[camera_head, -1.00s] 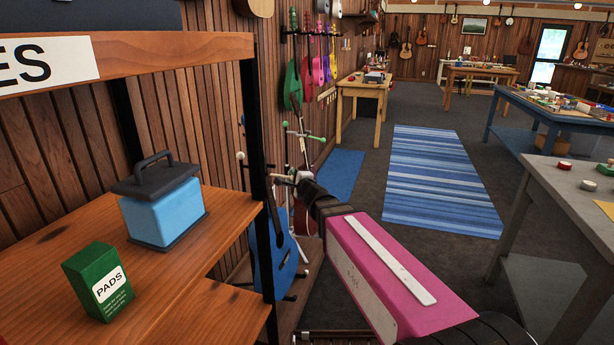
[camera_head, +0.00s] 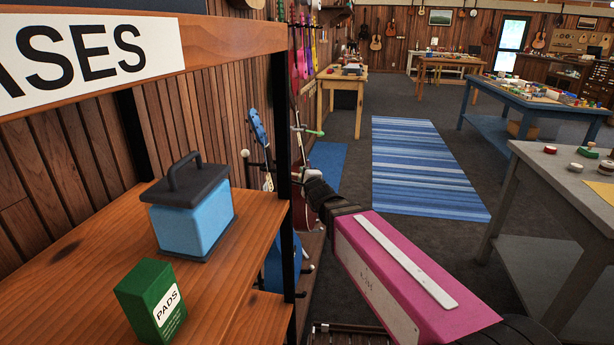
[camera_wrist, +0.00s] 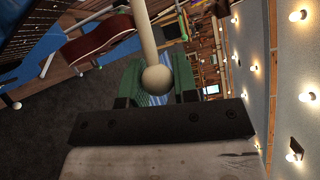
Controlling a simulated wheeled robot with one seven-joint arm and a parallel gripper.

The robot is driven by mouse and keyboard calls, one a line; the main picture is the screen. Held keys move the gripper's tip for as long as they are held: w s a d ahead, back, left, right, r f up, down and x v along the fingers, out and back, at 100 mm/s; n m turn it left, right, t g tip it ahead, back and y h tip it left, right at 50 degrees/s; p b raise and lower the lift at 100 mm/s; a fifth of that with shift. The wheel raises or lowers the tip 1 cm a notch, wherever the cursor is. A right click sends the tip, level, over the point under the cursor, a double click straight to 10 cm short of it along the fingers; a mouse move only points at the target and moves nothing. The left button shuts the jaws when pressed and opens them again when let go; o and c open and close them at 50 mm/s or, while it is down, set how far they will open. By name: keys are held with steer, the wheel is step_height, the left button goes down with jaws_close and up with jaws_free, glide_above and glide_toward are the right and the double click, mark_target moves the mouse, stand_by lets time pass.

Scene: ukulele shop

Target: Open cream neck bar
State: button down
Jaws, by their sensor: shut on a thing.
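In the wrist view a cream neck bar (camera_wrist: 147,35) with a round ball end (camera_wrist: 157,79) runs down from the top edge between the green pads of my gripper (camera_wrist: 158,82). The pads are closed on it near the ball. A stand there shows a cream knob (camera_head: 245,153) and a green-tipped bar (camera_head: 312,131). A blue guitar (camera_head: 258,132) and a dark red guitar (camera_head: 304,207) stand beside it.
A wooden shelf (camera_head: 225,310) with a black post (camera_head: 284,215) stands close on the left, bearing a blue box (camera_head: 190,226) and a green PADS box (camera_head: 150,300). A grey table (camera_head: 550,187) is at right. Carpet and a striped rug (camera_head: 425,170) lie clear between.

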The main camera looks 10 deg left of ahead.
steer(key=shift+a+r, duration=0.1)
stand_by(0.4)
steer(key=c, duration=0.9)
jaws_free()
steer(key=shift+o, duration=0.2)
